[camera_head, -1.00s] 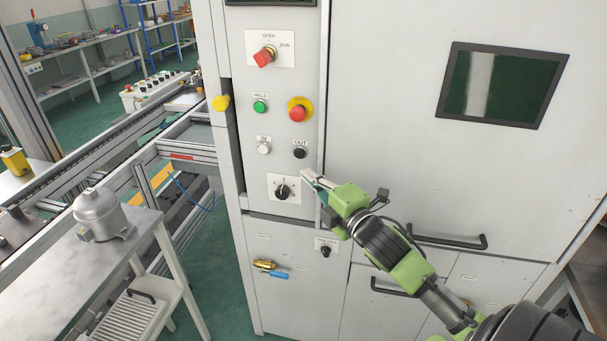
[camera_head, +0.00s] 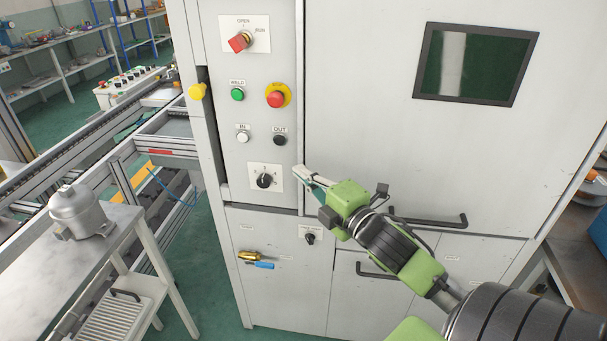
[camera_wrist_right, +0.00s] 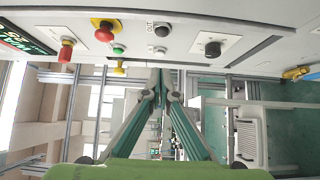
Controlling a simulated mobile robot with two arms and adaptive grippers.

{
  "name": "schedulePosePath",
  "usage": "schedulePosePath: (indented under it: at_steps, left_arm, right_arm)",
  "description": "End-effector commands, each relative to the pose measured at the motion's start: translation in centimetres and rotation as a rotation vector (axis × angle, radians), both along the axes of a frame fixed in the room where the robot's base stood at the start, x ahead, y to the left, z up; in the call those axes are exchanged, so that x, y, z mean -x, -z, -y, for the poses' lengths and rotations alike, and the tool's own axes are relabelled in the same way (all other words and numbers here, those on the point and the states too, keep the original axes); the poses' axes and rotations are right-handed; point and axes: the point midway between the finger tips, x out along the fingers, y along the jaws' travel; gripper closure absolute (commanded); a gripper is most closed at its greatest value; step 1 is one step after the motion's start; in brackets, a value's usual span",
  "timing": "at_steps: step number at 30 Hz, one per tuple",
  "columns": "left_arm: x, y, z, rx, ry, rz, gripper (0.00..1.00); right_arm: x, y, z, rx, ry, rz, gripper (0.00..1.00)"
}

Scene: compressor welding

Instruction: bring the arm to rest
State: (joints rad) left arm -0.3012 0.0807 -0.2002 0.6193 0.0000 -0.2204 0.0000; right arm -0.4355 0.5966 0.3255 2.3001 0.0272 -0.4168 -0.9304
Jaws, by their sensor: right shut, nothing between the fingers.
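My right gripper (camera_head: 300,172) is shut and empty in the head view, in front of the grey welding cabinet (camera_head: 370,130). Its fingertips are beside the black rotary knob (camera_head: 264,181), to its right in the picture; no contact is visible. In the right wrist view my right gripper (camera_wrist_right: 158,72) shows its two fingers meeting at the tips, with the control panel (camera_wrist_right: 185,28) above them. My left gripper is not in view.
A grey compressor (camera_head: 77,211) stands on the metal table (camera_head: 120,222) at left. Red, green, white and black controls line the panel. Black handles (camera_head: 430,221) stick out from the cabinet near my right arm. Green floor (camera_head: 200,290) is clear between table and cabinet.

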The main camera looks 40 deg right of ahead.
Motion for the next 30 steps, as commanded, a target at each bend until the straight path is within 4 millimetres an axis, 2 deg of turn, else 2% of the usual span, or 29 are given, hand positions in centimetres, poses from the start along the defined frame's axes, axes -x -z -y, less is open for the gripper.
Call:
schedulePosePath:
  at_steps: [11, 14, 17, 20, 24, 26, 27, 29, 30]
  left_arm:
    - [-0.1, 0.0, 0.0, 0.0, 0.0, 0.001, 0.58]
    - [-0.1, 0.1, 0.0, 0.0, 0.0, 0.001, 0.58]
    - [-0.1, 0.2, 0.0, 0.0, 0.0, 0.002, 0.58]
    - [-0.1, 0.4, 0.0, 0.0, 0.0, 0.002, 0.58]
    - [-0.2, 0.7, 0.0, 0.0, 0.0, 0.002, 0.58]
    - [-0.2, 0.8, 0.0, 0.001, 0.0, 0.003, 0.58]
    - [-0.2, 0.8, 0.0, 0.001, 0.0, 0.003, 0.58]
    - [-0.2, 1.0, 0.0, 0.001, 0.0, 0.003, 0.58]
    - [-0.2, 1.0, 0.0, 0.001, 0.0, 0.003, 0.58]
  right_arm:
    - [0.0, 0.1, 0.0, -0.001, 0.001, -0.001, 1.0]
    - [-0.2, 1.5, 0.6, -0.024, 0.012, -0.02, 1.0]
    - [-0.6, 5.5, 2.0, -0.094, 0.047, -0.076, 1.0]
    - [-0.7, 12.1, 3.7, -0.206, 0.101, -0.162, 1.0]
    - [0.6, 22.8, 5.2, -0.379, 0.191, -0.296, 1.0]
    - [1.6, 27.3, 5.4, -0.449, 0.23, -0.352, 1.0]
    - [2.4, 30.3, 5.3, -0.495, 0.256, -0.391, 1.0]
    - [3.9, 34.7, 5.0, -0.56, 0.296, -0.448, 1.0]
    - [5.0, 37.6, 4.7, -0.603, 0.323, -0.485, 1.0]
